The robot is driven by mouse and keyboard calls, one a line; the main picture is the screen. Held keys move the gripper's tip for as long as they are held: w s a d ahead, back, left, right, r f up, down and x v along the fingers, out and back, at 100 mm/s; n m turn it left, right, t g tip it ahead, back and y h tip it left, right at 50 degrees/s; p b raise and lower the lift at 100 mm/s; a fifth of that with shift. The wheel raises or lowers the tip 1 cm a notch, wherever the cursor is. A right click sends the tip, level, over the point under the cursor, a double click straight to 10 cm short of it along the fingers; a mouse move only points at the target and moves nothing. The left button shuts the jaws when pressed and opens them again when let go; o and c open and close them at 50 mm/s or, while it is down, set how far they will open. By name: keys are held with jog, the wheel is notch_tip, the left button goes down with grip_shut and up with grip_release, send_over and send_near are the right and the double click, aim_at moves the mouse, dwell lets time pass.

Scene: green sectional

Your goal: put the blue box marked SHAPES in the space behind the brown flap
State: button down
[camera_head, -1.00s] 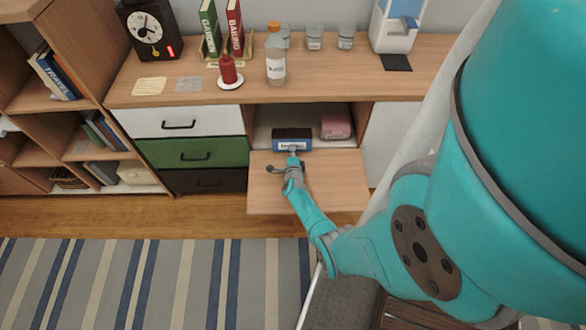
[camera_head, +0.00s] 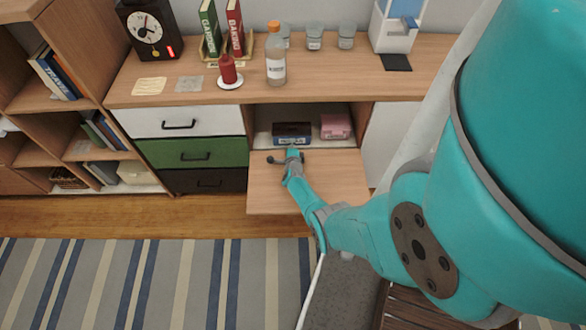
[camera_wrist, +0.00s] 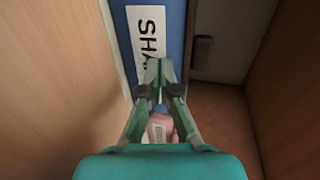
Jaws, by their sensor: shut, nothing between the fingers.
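The blue box (camera_head: 291,140) stands inside the open compartment, left of the middle, with its blue front facing out and its top dark. In the wrist view the blue box (camera_wrist: 178,45) shows a white label reading "SHA", the rest hidden by my fingers. The brown flap (camera_head: 330,185) is folded down flat in front of the opening. My gripper (camera_wrist: 158,72) is shut and empty, its fingertips at the front face of the box; I cannot tell whether they touch. In the head view my gripper (camera_head: 290,152) is at the compartment's mouth.
A pink box (camera_head: 335,126) stands in the compartment right of the blue one, with a gap between. Drawers, including a green one (camera_head: 190,153), adjoin on the left and a white panel (camera_head: 390,143) on the right. The countertop (camera_head: 330,80) overhangs the compartment.

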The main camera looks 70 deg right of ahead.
aim_at(292, 136)
jog(key=shift+w+d+r, duration=0.1)
jog(key=shift+w+d, duration=0.2)
jog(key=shift+d, duration=0.35)
jog(key=shift+w+d+f, duration=0.1)
jog(key=shift+w+d, duration=0.15)
jog(key=shift+d, duration=0.45)
jog(key=shift+w+d+r, duration=0.1)
jog(key=shift+w+d, duration=0.2)
jog(key=shift+d, duration=0.35)
jog(key=shift+a, duration=0.1)
jog(key=shift+s+a+f, duration=0.2)
jog(key=shift+s+a, duration=0.1)
jog(key=shift+a, duration=0.25)
jog(key=shift+s+a+f+v, duration=0.2)
jog(key=shift+f+v, duration=0.85)
jog(key=shift+v, duration=3.25)
jog(key=shift+s+a+f+v, duration=0.2)
jog(key=shift+f+v, duration=0.85)
jog(key=shift+v, duration=3.3)
jog(key=shift+s+a+f+v, duration=0.2)
jog(key=shift+f+v, duration=0.8)
jog(key=shift+v, duration=3.3)
jog(key=shift+w+a, duration=0.1)
jog(key=shift+w, duration=0.05)
